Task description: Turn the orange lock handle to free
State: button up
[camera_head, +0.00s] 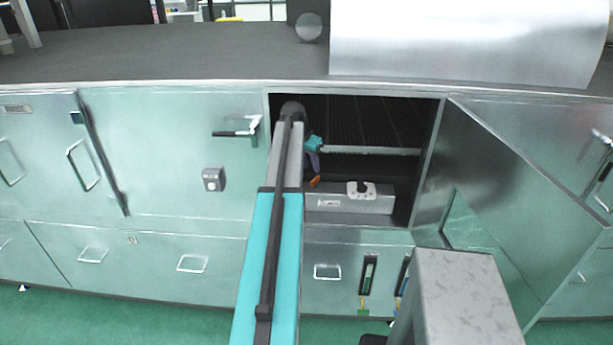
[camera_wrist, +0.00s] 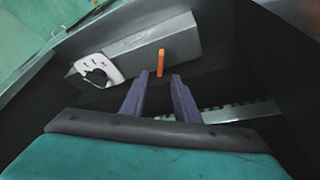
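The orange lock handle (camera_wrist: 160,62) is a short bar standing out from a grey metal box (camera_wrist: 190,38) inside the open cabinet compartment. The handle also shows in the head view (camera_head: 315,181), just below my gripper (camera_head: 314,167). In the wrist view my gripper (camera_wrist: 159,79) is open, with two dark purple fingers apart and nothing visible between them. The handle appears just beyond the fingertips, in line with the gap. I cannot tell whether they touch it. A white plate with a dark knob (camera_wrist: 97,70) is on the same box, left of the handle.
The compartment's open door (camera_head: 500,190) stands to the right. A cabinet wall with a black-handled latch (camera_head: 235,132) is to the left. The dark worktop (camera_head: 180,55) lies above the opening. A slotted metal strip (camera_wrist: 235,112) runs inside the compartment, right of my fingers.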

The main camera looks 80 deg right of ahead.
aim_at(315, 178)
jog(key=shift+s, duration=0.1)
jog(key=shift+w+f, duration=0.1)
jog(key=shift+w, duration=0.1)
jog(key=shift+p+x, duration=1.6)
jog(key=shift+x, duration=2.05)
jog(key=shift+s, duration=0.1)
